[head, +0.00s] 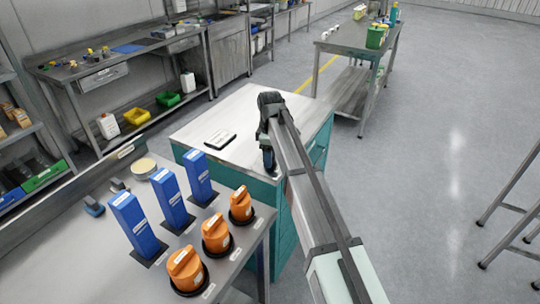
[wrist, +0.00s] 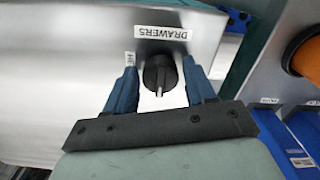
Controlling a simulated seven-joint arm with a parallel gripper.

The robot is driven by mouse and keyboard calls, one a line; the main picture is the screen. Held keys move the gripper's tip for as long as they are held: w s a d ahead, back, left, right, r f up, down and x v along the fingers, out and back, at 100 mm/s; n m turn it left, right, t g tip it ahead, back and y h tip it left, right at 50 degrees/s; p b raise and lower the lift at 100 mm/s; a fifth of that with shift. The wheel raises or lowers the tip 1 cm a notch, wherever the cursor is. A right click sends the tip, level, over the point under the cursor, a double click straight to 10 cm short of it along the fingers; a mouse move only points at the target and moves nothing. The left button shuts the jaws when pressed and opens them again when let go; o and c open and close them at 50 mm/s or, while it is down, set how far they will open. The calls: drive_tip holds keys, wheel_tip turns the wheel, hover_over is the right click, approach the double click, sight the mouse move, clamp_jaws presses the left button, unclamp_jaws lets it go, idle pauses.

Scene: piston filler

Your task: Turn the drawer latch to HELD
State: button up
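A small label (wrist: 130,58) is left of the knob, too small to read surely. My gripper (wrist: 160,70) is open, one blue finger on each side of the knob. I see a gap on each side. In the head view my gripper (head: 268,157) points down at the teal cabinet's top (head: 235,121), and the latch is hidden there.
A dark-edged white plate (head: 220,139) lies on the cabinet top. The nearer bench (head: 235,262) holds blue boxes (head: 137,225) and orange knobs (head: 215,234) close to my arm. The floor (head: 440,140) on the right is mostly clear.

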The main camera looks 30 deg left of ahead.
drive_tip(key=c, duration=0.8)
drive_tip(key=shift+m, duration=0.3)
drive_tip(key=m, duration=0.8)
drive_tip(key=shift+s+m, duration=0.1)
drive_tip(key=shift+m, duration=0.3)
drive_tip(key=m, duration=0.4)
drive_tip(key=shift+m, duration=0.3)
drive_tip(key=shift+a+m, duration=0.1)
drive_tip(key=shift+m, duration=1.8)
